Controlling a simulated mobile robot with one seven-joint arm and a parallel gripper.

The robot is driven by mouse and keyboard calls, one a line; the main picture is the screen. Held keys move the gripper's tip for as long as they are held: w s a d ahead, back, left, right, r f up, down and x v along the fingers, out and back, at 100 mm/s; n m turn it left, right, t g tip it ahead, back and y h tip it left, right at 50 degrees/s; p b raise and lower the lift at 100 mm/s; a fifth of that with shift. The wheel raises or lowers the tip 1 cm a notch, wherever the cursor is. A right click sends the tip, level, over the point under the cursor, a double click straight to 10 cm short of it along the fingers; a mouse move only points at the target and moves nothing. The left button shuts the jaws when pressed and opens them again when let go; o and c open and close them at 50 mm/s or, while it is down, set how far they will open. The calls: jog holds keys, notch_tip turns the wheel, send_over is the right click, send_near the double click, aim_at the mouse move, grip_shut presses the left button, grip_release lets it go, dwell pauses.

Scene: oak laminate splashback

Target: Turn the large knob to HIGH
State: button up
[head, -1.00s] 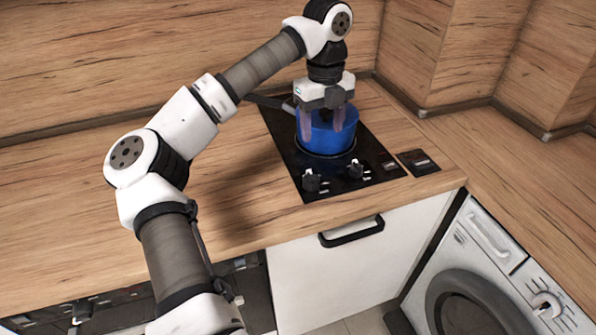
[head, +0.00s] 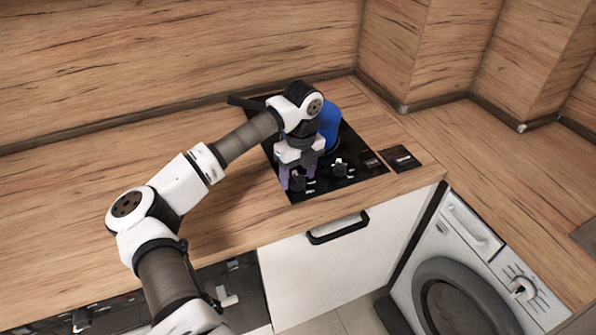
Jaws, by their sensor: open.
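The black cooktop (head: 356,150) carries two knobs on its front strip. The left knob (head: 297,182) looks a little larger, and the right knob (head: 340,167) stands to its right. Their markings are too small to read. My gripper (head: 298,179) is open, pointing down over the left knob, with one finger on its left and the other toward its back right. I cannot tell whether the fingers touch it. My gripper body hides the area behind the knob.
A blue pot (head: 328,124) stands on the cooktop just behind my gripper, its dark handle pointing back left. A dark panel (head: 402,159) lies to the right. The wooden counter to the left is clear. A washing machine (head: 470,262) stands at front right.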

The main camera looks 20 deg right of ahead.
jog(key=shift+f, duration=0.15)
jog(key=c, duration=1)
jog(key=shift+o, duration=0.2)
